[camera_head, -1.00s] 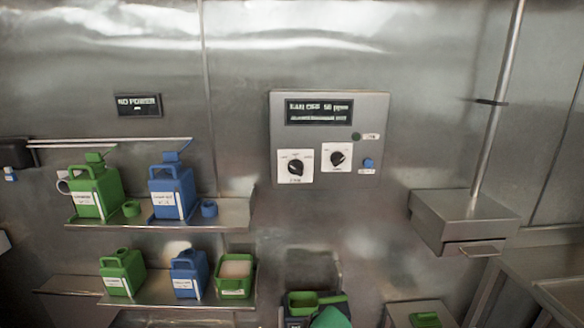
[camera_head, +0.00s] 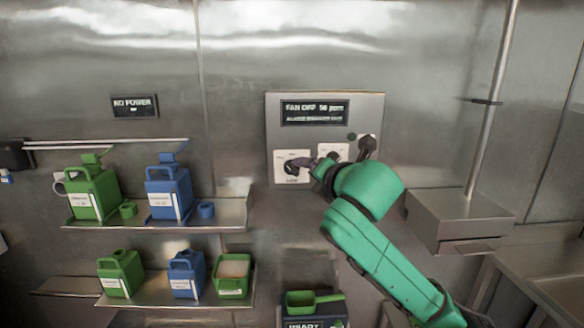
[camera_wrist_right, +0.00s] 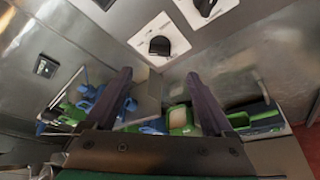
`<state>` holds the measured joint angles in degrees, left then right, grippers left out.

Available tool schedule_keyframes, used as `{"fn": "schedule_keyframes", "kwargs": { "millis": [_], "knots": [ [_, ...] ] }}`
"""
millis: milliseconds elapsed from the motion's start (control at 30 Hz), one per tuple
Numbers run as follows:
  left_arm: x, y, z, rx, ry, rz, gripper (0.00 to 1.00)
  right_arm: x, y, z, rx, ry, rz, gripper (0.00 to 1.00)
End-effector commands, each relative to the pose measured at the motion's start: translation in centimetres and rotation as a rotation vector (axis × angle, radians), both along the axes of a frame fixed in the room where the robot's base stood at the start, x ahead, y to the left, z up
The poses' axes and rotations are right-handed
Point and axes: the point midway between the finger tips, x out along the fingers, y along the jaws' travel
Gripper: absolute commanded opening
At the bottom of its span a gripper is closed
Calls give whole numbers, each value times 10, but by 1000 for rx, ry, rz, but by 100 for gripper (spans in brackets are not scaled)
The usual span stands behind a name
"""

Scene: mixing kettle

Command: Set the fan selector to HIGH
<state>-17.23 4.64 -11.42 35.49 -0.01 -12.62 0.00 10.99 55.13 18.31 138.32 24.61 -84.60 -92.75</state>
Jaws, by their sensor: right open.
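The control panel (camera_head: 374,104) is on the steel wall, with a display (camera_head: 315,112) reading "FAN OFF" and a ppm value. The fan selector (camera_head: 292,167) is the black knob on the left white plate; it also shows in the right wrist view (camera_wrist_right: 160,46). A second knob is partly behind my right gripper in the head view and shows at the top of the right wrist view (camera_wrist_right: 206,5). My right gripper (camera_head: 340,156) is in front of the panel, right of the selector, open and empty. In its wrist view the fingers (camera_wrist_right: 162,85) are apart, below the selector.
Two shelves (camera_head: 228,212) at left hold green and blue jugs. A "NO POWER" sign (camera_head: 134,106) is above them. A steel box (camera_head: 460,215) with a vertical pipe is at right.

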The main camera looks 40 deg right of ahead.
Motion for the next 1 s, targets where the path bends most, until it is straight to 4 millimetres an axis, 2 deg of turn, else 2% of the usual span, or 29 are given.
{"fn": "schedule_keyframes", "kwargs": {
  "millis": [1000],
  "knots": [
    [1, -2, 22, -3, -3, 0, 0, 108, -41, -33, 3, 0, 0, 88]
  ]
}}
